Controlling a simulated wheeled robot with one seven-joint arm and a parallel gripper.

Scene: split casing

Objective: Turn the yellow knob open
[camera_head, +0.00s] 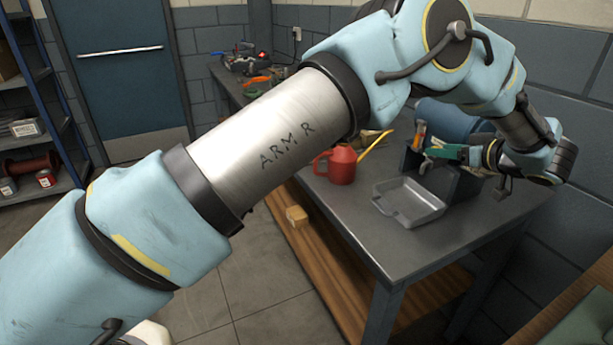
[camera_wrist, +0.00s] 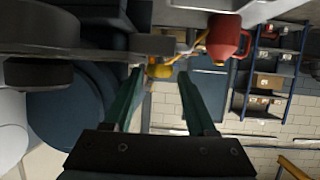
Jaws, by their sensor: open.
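In the wrist view a small rounded yellow piece, which looks like the yellow knob (camera_wrist: 160,71), shows between the tips of my green fingers. I cannot tell its depth or whether a finger touches it. My gripper (camera_wrist: 161,76) is open, with a clear gap between the fingers. In the head view my gripper (camera_head: 430,153) points left, beside and above the dark casing (camera_head: 466,187) on the bench. I cannot make out the knob clearly there. The casing's pale grey open half (camera_head: 408,203) lies in front of it.
A red watering can (camera_head: 342,165) with a yellow spout stands left of the casing. A blue cylinder (camera_head: 445,118) is behind the casing. The grey bench (camera_head: 400,250) is clear at its front. Tools (camera_head: 255,65) lie at the far end.

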